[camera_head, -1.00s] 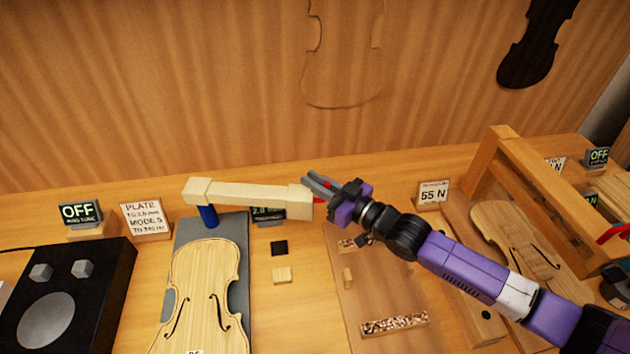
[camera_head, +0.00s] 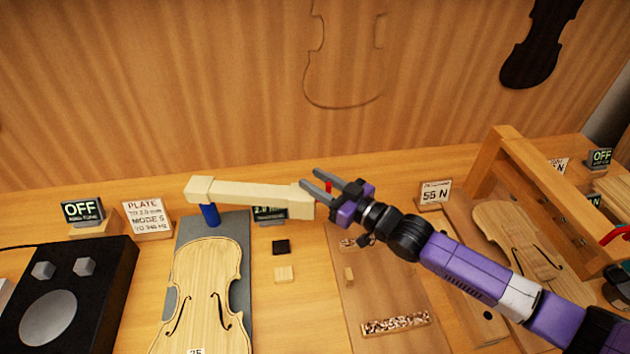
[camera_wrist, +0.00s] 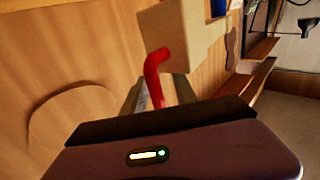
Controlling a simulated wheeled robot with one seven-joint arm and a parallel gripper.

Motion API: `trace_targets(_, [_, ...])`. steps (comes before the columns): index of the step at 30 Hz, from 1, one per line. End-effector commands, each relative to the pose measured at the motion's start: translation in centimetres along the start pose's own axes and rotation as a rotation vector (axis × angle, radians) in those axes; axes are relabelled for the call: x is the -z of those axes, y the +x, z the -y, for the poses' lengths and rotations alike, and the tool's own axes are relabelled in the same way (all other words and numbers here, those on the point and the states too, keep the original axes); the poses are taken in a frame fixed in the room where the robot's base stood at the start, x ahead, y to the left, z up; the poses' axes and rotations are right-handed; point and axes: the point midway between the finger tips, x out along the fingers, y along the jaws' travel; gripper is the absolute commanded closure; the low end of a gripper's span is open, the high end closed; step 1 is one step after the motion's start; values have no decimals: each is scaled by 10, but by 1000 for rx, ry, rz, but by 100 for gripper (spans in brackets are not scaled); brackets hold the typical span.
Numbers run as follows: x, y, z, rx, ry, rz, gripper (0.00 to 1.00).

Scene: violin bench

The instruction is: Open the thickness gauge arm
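The thickness gauge arm (camera_head: 252,194) is a long cream bar with block ends. It rises from a blue post (camera_head: 209,215) at the back of a grey base and points right, along the back of the bench, not over the violin plate (camera_head: 207,290). A red handle (camera_wrist: 154,75) hangs from the bar's right end block (camera_wrist: 185,35). My gripper (camera_head: 310,179) is at that right end, with its fingers spread. The red handle shows between the fingers in the wrist view; I cannot tell whether it touches either one.
A small display (camera_head: 270,213) stands behind the bar, partly hidden. A dark block (camera_head: 281,247) and a pale block (camera_head: 284,273) lie right of the plate. A black speaker box (camera_head: 65,300) is at left, a wooden frame (camera_head: 540,190) at right. A "55 N" sign (camera_head: 435,194) stands behind my arm.

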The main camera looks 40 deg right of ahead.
Motion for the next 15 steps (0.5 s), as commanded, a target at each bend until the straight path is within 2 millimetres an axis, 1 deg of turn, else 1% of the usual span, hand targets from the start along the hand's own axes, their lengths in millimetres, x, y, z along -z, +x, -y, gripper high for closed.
trace_targets(5, [-2, -19, -2, -3, -2, 1, 66])
trace_targets(9, [-2, -40, -2, -2, -2, 0, 66])
trace_targets(15, [-1, -65, 0, 0, -1, -1, 66])
